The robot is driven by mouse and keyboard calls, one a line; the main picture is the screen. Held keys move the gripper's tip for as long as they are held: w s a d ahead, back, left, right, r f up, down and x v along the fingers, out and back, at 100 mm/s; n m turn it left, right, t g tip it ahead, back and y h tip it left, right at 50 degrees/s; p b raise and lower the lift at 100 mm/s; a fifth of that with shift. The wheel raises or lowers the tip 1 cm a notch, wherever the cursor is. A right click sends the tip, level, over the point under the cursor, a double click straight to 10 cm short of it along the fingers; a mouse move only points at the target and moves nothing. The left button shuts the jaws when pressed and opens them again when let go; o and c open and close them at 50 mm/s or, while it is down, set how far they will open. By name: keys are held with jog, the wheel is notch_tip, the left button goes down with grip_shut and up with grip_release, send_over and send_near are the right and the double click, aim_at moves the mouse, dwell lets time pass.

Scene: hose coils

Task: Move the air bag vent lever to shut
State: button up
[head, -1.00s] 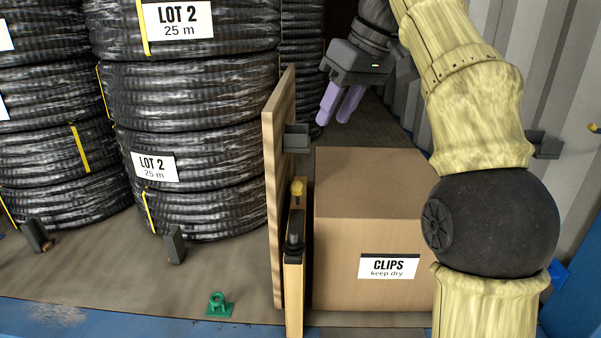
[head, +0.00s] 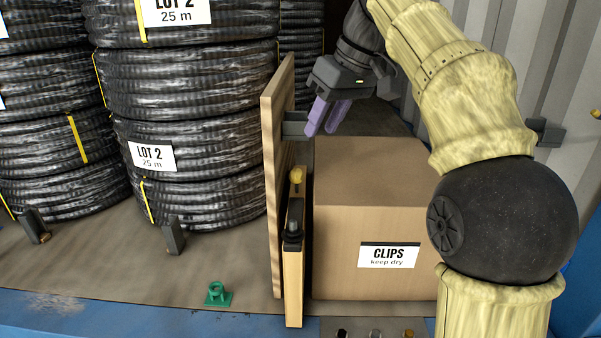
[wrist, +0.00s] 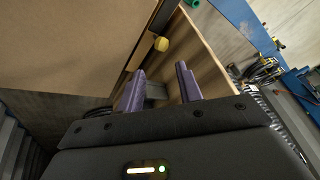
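The lever (head: 295,205) is a dark bar with a yellow knob (head: 296,175) at its far end and a black pivot (head: 292,238) at its near end. It lies along the top of a narrow tan panel (head: 294,290), between an upright wooden board and a carton. My gripper (head: 320,132) is above and beyond the knob, over the carton's far left corner. Its purple fingers are apart and empty. In the wrist view the yellow knob (wrist: 161,44) shows ahead of the fingertips (wrist: 160,70), not between them. Any shut marking is not readable.
The wooden board (head: 278,180) stands close left of the lever, with a grey bracket (head: 295,124) near my fingers. The carton marked CLIPS (head: 350,215) is close on the right. Black hose coils (head: 190,140) are stacked left. A green ring fitting (head: 217,294) sits on the floor.

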aim_at(299, 171)
jog(key=p+x, duration=0.1)
jog(key=x, duration=1.1)
jog(key=shift+s, duration=0.15)
jog(key=c, duration=0.7)
